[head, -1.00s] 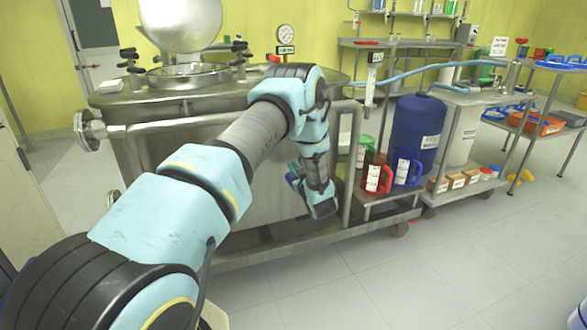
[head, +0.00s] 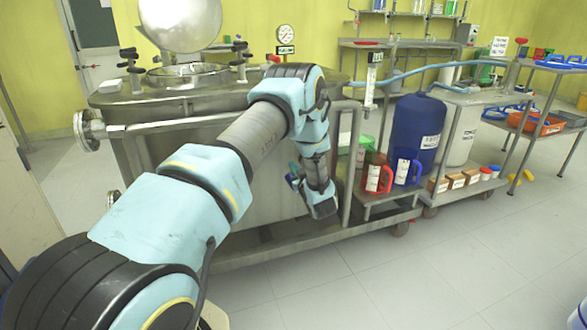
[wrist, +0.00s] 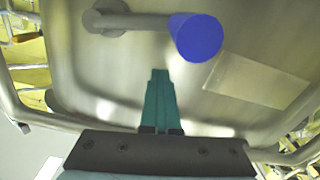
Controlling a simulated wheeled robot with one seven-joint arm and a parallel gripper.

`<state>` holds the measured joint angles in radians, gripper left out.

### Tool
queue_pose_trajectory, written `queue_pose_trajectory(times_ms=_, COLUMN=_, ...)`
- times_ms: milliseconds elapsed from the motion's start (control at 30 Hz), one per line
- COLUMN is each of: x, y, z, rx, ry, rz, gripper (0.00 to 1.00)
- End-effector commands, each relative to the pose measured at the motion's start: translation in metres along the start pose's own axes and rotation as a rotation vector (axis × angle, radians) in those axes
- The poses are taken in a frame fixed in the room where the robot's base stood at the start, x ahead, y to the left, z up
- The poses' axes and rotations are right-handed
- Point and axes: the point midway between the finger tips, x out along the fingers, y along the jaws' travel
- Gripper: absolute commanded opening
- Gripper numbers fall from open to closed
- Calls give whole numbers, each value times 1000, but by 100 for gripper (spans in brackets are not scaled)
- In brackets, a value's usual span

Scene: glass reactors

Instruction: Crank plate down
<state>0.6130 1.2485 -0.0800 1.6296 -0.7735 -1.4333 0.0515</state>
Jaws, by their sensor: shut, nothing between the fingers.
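In the wrist view a crank with a grey metal arm (wrist: 135,22) and a blue cylindrical handle (wrist: 195,37) stands out from the steel vessel wall (wrist: 120,75). The handle's round end faces the camera. A pale rectangular plate (wrist: 258,80) lies on the wall to the right. My gripper (wrist: 160,74) has its teal fingers shut together and empty. The fingertips are below and left of the blue handle in the picture, not around it. In the head view my gripper (head: 292,173) is beside the big steel vessel (head: 180,200); my arm hides the crank there.
The vessel's round lid (head: 180,22) stands open. To the right are a steel upright rail (head: 345,200), a red jug (head: 376,178), a blue jug (head: 408,170) and a blue drum (head: 417,130) on low carts. The floor (head: 450,270) in front is clear.

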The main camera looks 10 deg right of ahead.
Motion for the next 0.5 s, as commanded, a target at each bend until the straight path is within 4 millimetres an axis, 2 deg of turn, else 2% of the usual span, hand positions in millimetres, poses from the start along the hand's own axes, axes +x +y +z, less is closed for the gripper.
queue_pose_trajectory(times_ms=67, x=0, y=0, z=0, rx=0, ry=0, rz=0, gripper=1)
queue_pose_trajectory(times_ms=500, x=0, y=0, z=0, rx=0, ry=0, rz=0, gripper=50)
